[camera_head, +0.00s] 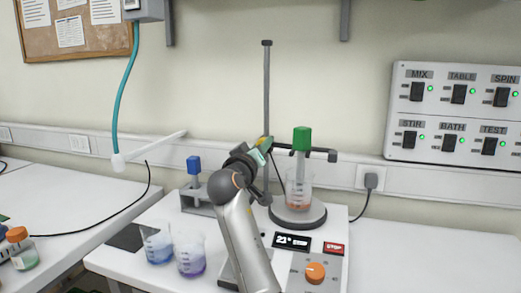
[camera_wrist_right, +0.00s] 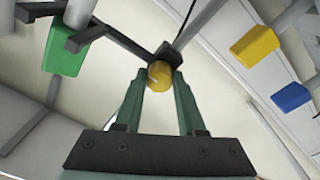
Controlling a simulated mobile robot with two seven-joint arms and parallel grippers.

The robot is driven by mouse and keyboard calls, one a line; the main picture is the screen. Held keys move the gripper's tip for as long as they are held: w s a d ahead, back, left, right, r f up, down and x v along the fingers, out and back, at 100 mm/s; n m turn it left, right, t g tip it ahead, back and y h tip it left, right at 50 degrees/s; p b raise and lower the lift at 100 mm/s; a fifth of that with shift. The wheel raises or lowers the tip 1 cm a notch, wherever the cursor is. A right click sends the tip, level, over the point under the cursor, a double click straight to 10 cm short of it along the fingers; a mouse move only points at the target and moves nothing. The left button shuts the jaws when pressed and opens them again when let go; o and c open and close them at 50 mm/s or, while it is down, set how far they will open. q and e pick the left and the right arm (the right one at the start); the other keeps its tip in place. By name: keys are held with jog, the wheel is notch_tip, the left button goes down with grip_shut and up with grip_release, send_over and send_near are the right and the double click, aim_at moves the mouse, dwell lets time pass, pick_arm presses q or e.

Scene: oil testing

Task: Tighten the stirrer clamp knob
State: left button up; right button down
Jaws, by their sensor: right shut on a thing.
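The yellow clamp knob (camera_wrist_right: 159,73) sits between the two fingertips of my right gripper (camera_wrist_right: 158,82) in the right wrist view. The gripper is shut on it. The dark clamp (camera_wrist_right: 118,40) runs from the knob to the green-topped stirrer (camera_wrist_right: 66,50). In the head view my right gripper (camera_head: 263,147) is at the upright rod (camera_head: 266,90), left of the green stirrer top (camera_head: 302,138). The knob is mostly hidden there. The stirrer shaft reaches into a beaker (camera_head: 299,190) with orange contents on the round base (camera_head: 298,218). My left gripper is out of view.
Two beakers, one blue (camera_head: 158,243) and one purple (camera_head: 190,256), stand at the front left. A blue-topped item (camera_head: 194,165) stands behind them. A switch panel (camera_head: 455,110) hangs on the right wall. The right side of the bench (camera_head: 430,250) is clear.

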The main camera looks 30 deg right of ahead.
dwell(0.3)
jog(key=c, duration=0.5)
grip_release()
